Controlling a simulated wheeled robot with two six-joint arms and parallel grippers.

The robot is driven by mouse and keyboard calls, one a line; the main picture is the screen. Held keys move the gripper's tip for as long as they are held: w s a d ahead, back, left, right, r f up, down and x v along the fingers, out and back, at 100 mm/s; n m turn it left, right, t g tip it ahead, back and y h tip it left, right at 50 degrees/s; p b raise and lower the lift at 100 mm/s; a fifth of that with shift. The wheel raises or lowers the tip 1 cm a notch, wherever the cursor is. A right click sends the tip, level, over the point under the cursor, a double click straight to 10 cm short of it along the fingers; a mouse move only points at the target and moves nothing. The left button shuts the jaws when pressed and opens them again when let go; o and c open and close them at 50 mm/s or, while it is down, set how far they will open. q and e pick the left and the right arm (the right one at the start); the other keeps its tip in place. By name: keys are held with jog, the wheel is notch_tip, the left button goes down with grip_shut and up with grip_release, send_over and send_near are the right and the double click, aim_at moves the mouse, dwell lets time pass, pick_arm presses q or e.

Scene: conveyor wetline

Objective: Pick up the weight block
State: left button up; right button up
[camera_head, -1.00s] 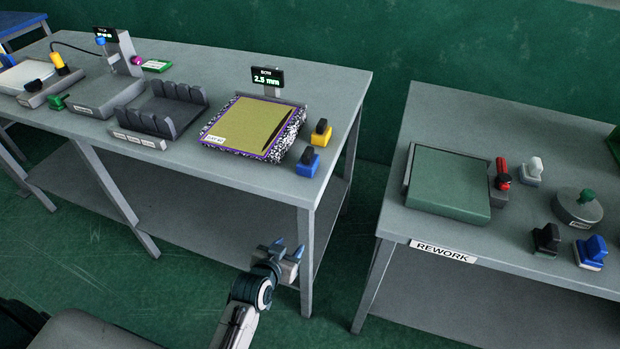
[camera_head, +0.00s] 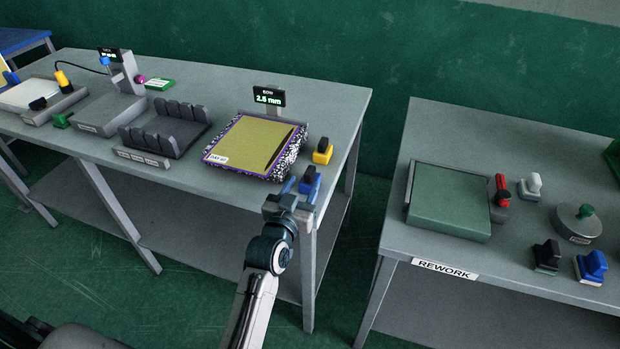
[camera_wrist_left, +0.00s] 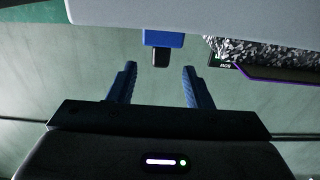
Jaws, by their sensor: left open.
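No label in view tells me which piece is the weight block. A blue block (camera_head: 309,178) with a dark top stands at the near right corner of the left table, and a yellow block (camera_head: 323,151) stands just behind it. My left gripper (camera_head: 299,188) is open and empty at the table's front edge, in front of the blue block and partly covering it. In the left wrist view the blue block (camera_wrist_left: 162,39) with its black part lies ahead, between the lines of the open fingers (camera_wrist_left: 159,75) and apart from them. My right gripper is not in view.
A speckled, purple-edged pad (camera_head: 248,146) lies left of the blocks, with a gauge display (camera_head: 269,97) behind. A grey slotted rack (camera_head: 165,130) stands farther left. The rework table (camera_head: 390,232) at right holds a green-topped plate (camera_head: 449,213), a round knobbed piece (camera_head: 578,223) and several small blocks.

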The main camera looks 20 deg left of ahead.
aim_at(307, 176)
pick_arm(q)
jog(key=shift+w, duration=0.8)
jog(key=w, duration=0.1)
jog(key=w+p, duration=0.1)
jog(key=w, duration=0.1)
jog(key=w+p, duration=0.1)
jog(key=shift+w+r, duration=0.15)
jog(key=shift+r, duration=0.1)
jog(key=shift+w+f, duration=0.1)
jog(key=shift+w, duration=0.15)
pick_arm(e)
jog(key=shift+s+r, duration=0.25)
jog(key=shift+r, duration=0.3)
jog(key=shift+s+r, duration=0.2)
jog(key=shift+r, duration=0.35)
pick_arm(q)
jog(key=shift+c, duration=0.6)
grip_shut()
